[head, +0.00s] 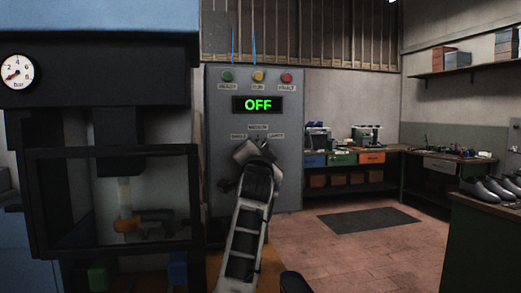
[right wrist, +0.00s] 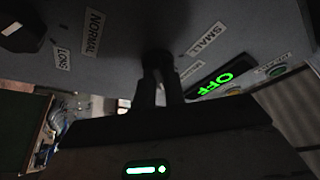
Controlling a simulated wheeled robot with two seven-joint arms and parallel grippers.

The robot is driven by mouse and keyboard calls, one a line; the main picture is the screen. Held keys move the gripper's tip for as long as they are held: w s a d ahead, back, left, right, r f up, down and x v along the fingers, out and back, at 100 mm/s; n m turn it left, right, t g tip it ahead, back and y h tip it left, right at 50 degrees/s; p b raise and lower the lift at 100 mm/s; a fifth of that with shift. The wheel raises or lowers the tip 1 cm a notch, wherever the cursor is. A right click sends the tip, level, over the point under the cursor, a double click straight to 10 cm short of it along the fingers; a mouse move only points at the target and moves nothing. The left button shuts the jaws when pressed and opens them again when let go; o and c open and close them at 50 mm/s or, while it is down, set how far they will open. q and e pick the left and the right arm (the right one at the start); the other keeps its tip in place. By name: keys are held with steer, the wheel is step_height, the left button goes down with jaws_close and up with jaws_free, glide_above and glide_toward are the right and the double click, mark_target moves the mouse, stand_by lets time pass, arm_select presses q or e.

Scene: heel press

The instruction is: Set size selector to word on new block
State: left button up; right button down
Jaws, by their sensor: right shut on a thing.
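The size selector is a dark knob (right wrist: 158,58) on the grey control panel (head: 291,130), and my right gripper (right wrist: 158,78) is shut on it. In the head view my right gripper (head: 254,152) covers the knob, so its pointer direction cannot be told. The SMALL label (head: 238,135), MEDIUM label (head: 258,127) and LARGE label (head: 276,135) surround it. The panel's display (head: 258,105) reads OFF in green. No block with a readable word is in view. My left gripper is not in view.
A second dark knob (right wrist: 22,30) with a white mark sits near NORMAL and LONG labels. The press (head: 110,150) with a pressure gauge (head: 17,72) stands at left. A bench with shoes (head: 485,188) is at right. The floor around the dark mat (head: 369,220) is clear.

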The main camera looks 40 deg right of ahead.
stand_by(0.4)
steer(key=c, duration=1.5)
jaws_free()
steer(key=shift+o, duration=0.2)
steer(key=shift+s+a+f, duration=0.1)
steer(key=b+v, duration=0.2)
steer(key=v, duration=0.5)
steer(key=shift+a, duration=0.1)
